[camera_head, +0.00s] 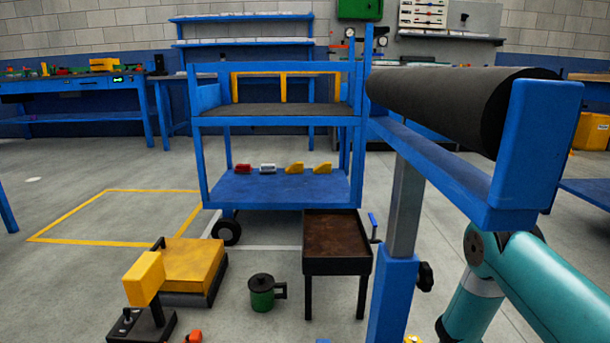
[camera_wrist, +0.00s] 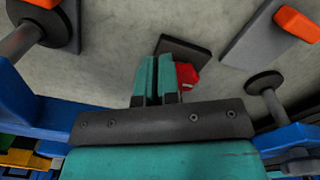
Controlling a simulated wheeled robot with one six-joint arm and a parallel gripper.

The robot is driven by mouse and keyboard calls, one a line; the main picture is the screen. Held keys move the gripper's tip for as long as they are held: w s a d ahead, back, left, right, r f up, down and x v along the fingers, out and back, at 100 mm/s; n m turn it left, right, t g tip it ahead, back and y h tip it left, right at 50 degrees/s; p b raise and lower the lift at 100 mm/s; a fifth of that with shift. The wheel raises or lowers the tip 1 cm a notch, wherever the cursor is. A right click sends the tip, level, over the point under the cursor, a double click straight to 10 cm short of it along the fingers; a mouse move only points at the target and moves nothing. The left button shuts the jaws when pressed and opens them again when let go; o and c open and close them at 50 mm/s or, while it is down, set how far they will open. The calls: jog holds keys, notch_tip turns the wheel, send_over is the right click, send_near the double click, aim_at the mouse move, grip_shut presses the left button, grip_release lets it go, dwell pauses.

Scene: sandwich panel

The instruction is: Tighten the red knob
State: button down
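In the wrist view, the red knob (camera_wrist: 186,75) shows just right of my gripper (camera_wrist: 156,57), partly hidden behind the right finger. It sits near a dark grey plate (camera_wrist: 184,48). My gripper's two teal fingers are side by side with only a narrow dark gap and nothing visible between them, so it looks shut. The knob is outside the fingers; whether they touch it cannot be told. In the head view neither the red knob nor my gripper can be made out; my teal arm fills the lower right.
In the wrist view, orange-red handles (camera_wrist: 297,24) and round grey posts (camera_wrist: 265,84) stand around the fingers. In the head view, a blue stand (camera_head: 395,292) bears a dark roller (camera_head: 440,95) beside my arm. A brown-topped table (camera_head: 337,235) and green can (camera_head: 262,296) stand left of it.

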jog(key=shift+s+d+f, duration=0.25)
jog(key=shift+s+f, duration=0.2)
jog(key=shift+f, duration=0.2)
jog(key=shift+s+d+p, duration=0.5)
jog(key=shift+s+p, duration=0.4)
jog(key=shift+s+d+p, duration=0.1)
jog(key=shift+s+p, duration=0.3)
jog(key=shift+s, duration=0.15)
jog(key=shift+w+d, duration=0.15)
jog(key=shift+d, duration=0.15)
jog(key=shift+r+p, duration=0.55)
jog(key=shift+p, duration=0.1)
jog(key=r+p, duration=0.4)
jog(key=r, duration=0.1)
jog(key=shift+w+a, duration=0.15)
jog(key=shift+w, duration=0.15)
